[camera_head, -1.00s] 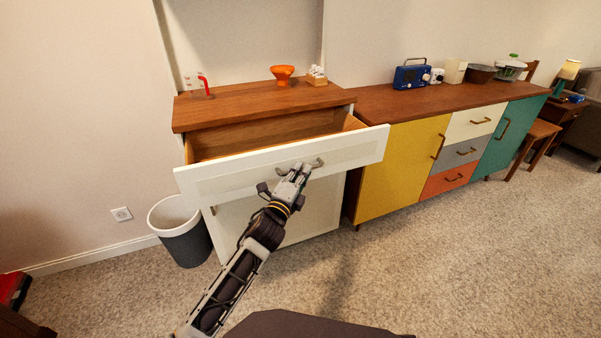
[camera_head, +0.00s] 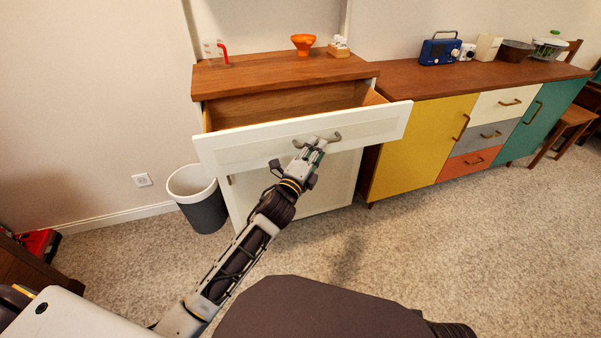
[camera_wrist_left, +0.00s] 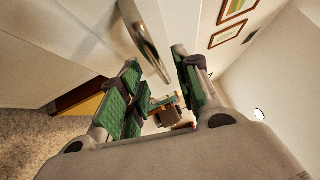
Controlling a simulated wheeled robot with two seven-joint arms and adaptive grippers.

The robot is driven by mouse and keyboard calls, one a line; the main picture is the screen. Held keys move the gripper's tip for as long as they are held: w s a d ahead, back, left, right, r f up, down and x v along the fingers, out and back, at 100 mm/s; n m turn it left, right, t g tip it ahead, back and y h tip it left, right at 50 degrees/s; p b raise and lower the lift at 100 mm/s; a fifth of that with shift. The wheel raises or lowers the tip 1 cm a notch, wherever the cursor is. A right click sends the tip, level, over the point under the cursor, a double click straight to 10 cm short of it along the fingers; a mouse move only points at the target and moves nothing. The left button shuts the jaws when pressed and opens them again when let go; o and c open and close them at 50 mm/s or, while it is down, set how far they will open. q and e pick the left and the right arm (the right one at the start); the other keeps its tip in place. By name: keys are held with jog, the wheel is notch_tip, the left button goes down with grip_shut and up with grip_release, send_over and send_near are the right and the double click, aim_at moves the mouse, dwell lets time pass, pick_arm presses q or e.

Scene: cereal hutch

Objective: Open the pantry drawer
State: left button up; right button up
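The pantry drawer (camera_head: 376,122) is the white-fronted drawer of the wooden-topped cabinet. It is pulled well out, and its bare wooden inside (camera_head: 285,104) shows. Its metal handle (camera_head: 337,136) is on the front; it also shows in the left wrist view (camera_wrist_left: 146,38). My left gripper (camera_head: 317,146) is at the handle, just in front of the drawer front. In the left wrist view its green-padded fingers (camera_wrist_left: 157,72) are spread apart, with the handle between and beyond the tips. Whether they touch it I cannot tell. My right gripper is out of view.
An orange bowl (camera_head: 303,42) and a clear cup with a red handle (camera_head: 213,52) stand on the cabinet top (camera_head: 270,72). A grey bin (camera_head: 204,208) stands to its left. A sideboard (camera_head: 420,150) with a yellow door adjoins on the right. Carpet in front is clear.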

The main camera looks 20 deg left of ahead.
pick_arm(q)
jog(key=v, duration=1)
dwell(0.4)
dwell(0.4)
jog(key=shift+f, duration=0.15)
